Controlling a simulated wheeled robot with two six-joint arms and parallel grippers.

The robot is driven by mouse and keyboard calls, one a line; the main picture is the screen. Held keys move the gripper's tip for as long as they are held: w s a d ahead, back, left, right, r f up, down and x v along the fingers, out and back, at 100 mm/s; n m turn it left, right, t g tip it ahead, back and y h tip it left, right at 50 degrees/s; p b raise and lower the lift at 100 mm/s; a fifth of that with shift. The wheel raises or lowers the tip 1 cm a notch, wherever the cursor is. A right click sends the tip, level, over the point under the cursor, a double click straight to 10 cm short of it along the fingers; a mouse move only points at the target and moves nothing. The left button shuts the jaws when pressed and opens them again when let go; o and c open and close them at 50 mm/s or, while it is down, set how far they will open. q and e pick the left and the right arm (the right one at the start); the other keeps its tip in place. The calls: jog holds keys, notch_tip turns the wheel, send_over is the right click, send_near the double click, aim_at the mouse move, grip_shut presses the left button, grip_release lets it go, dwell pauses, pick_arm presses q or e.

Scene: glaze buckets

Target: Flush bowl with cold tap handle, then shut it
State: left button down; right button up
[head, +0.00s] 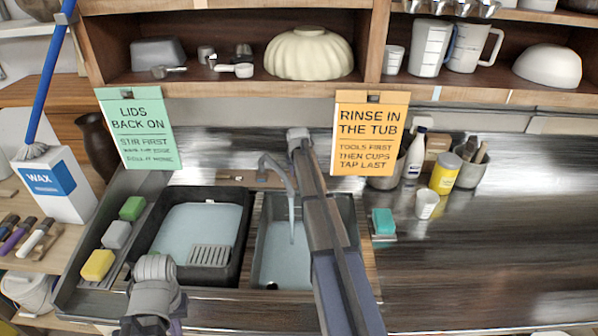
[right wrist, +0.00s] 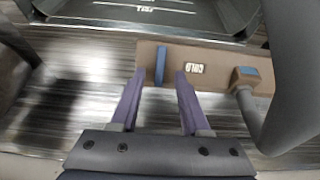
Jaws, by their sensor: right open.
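The grey tap (head: 275,168) arches over the right sink bowl (head: 262,282), and a thin stream of water (head: 291,225) falls from its spout. Bluish water lies in this bowl. In the right wrist view a brown plate (right wrist: 215,55) carries an upside-down COLD label (right wrist: 195,68). A narrow blue handle (right wrist: 160,65) stands on the plate to the left of the label. My right gripper (right wrist: 160,78) is open, its purple fingers on either side of the handle with gaps. My left gripper (head: 155,268) is over the front of the left tub; its fingertips cannot be made out.
A dark tub (head: 240,255) of water with a grey rack (head: 209,255) fills the left side. Sponges (head: 98,265) line its left edge. A blue-topped brown block (right wrist: 247,77) and a thick grey post stand right of the label.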

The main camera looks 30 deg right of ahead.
jog(key=p+v, duration=0.3)
jog(key=v, duration=0.1)
jog(key=shift+s+a+r, duration=0.1)
jog(key=shift+s+r, duration=0.05)
jog(key=shift+r, duration=0.2)
jog(key=shift+f, duration=0.1)
